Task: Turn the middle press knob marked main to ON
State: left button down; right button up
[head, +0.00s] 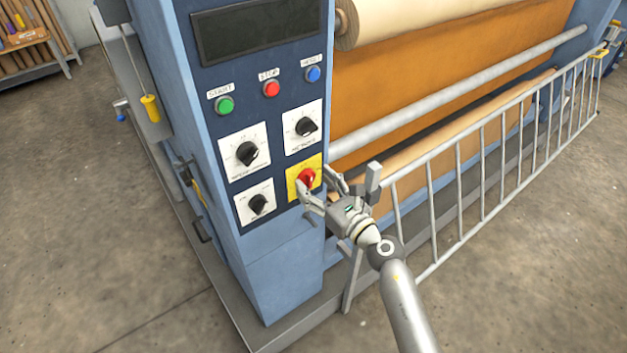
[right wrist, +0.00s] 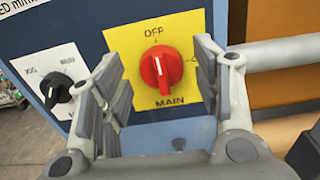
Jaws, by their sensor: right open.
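The main knob (head: 306,178) is red and sits on a yellow plate (head: 292,190) at the lower right of the blue press panel. In the right wrist view the red knob (right wrist: 161,67) shows between my fingers, with OFF printed above and MAIN below on the yellow plate (right wrist: 121,40). A white mark on the knob points up toward OFF. My right gripper (head: 318,190) is open in front of the knob; its fingers (right wrist: 158,95) stand on either side in the picture, and I see no contact. My left gripper is not in view.
Black knobs (head: 247,153) on white plates sit beside and above the main knob. Green, red and blue buttons (head: 271,88) are higher up. A metal guard rail (head: 482,170) runs right of my right arm. Bare floor (head: 90,200) lies left.

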jog(key=shift+w+a, duration=0.4)
jog(key=shift+w, duration=0.1)
jog(key=c, duration=0.9)
